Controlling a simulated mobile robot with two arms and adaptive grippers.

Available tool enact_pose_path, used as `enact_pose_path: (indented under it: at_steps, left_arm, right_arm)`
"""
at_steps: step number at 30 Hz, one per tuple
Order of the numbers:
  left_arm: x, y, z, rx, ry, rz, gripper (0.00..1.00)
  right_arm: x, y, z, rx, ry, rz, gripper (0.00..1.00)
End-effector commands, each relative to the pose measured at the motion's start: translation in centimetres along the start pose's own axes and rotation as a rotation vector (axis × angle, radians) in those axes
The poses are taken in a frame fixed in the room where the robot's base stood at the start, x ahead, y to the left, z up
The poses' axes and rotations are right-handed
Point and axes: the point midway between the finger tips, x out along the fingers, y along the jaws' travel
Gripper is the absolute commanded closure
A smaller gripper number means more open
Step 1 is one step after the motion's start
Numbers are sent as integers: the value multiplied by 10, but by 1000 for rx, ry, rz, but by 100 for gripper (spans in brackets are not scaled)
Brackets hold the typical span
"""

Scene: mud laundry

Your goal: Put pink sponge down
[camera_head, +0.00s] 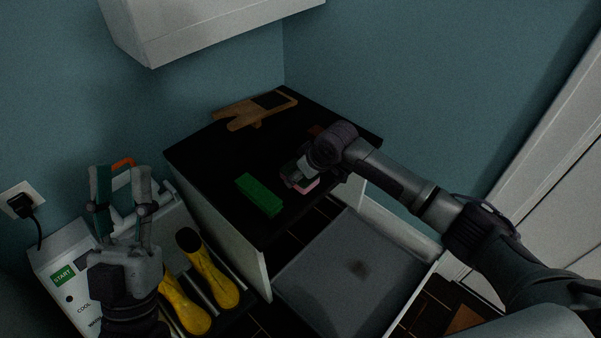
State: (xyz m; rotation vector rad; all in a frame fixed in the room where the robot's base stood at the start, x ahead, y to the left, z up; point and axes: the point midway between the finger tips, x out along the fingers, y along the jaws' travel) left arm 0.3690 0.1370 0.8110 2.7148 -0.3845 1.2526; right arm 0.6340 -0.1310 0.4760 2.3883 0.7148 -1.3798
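The pink sponge (301,186) is at the front right part of the black countertop (215,160). My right gripper (302,172) comes in from the right above it and seems shut on it. The gripper and wrist cover most of the sponge, and I cannot tell whether its underside touches the top.
A green block (260,195) lies left of the sponge. A wooden boot jack (255,109) lies at the back, and a small reddish thing (315,130) shows beside my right wrist.

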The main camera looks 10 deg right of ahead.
Motion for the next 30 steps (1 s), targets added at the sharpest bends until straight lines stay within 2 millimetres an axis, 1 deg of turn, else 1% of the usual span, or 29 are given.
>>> enact_pose_path:
  at_steps: [1,3,4,14,17,23,26,30]
  left_arm:
    - [0,0,0,0,0,0,60]
    - [0,0,0,0,1,0,60]
    - [0,0,0,0,1,0,60]
    - [0,0,0,0,2,0,60]
    - [0,0,-2,0,9,0,60]
    - [1,-4,29,10,-184,-8,60]
    - [-4,-7,49,16,-313,-13,60]
    - [-16,-12,76,23,-491,-22,60]
  right_arm:
    - [0,0,0,0,0,0,24]
    - [0,0,0,0,0,0,12]
    - [0,0,0,0,0,0,9]
    - [-1,0,-1,0,1,0,9]
    - [-5,0,-2,-1,1,0,9]
    - [-25,0,-3,0,0,0,9]
    - [-37,0,-2,0,1,0,9]
    - [-56,0,-3,-1,2,0,9]
